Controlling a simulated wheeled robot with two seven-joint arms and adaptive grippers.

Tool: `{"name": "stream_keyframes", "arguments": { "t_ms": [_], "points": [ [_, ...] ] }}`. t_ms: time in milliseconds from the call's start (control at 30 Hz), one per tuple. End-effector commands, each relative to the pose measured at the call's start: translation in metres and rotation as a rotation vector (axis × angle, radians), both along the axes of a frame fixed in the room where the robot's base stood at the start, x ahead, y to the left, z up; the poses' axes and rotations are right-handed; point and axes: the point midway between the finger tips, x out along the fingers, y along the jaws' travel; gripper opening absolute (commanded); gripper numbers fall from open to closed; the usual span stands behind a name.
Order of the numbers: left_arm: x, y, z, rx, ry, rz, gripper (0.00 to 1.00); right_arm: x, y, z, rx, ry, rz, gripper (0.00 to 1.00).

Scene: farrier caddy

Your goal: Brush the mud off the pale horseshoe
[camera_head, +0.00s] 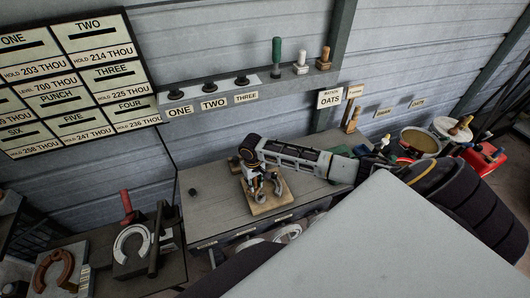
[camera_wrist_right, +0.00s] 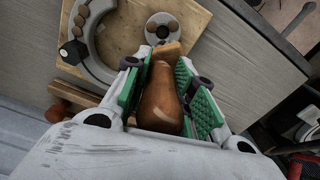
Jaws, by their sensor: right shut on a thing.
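In the right wrist view, a pale grey horseshoe (camera_wrist_right: 98,62) with brown mud patches lies on a wooden board (camera_wrist_right: 118,30). A brown wooden handle (camera_wrist_right: 166,98), which looks like a brush's, sits between the green pads of my right gripper (camera_wrist_right: 165,80). The gripper is shut on it, over the board's near edge. Any bristles are hidden. In the head view my right gripper (camera_head: 264,184) is above the board (camera_head: 275,208), hiding most of the horseshoe. I cannot tell whether the brush touches it. My left gripper is not in view.
A round grey disc with brown spots (camera_wrist_right: 163,28) lies on the board beside the horseshoe. A shelf (camera_head: 255,92) with handled tools runs behind.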

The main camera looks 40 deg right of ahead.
Motion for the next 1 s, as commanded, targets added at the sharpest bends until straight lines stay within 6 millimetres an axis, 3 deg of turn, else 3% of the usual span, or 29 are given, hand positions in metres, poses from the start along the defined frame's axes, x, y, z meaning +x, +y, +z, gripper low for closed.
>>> {"name": "stream_keyframes", "arguments": {
  "t_ms": [467, 1000],
  "points": [
    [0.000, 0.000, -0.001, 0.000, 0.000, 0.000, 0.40, 0.001, -0.004, -0.003, -0.006, -0.001, -0.004, 0.00],
    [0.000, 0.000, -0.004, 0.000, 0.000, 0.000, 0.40, 0.024, -0.010, 0.000, -0.004, -0.003, -0.005, 0.00]
  ]
}}
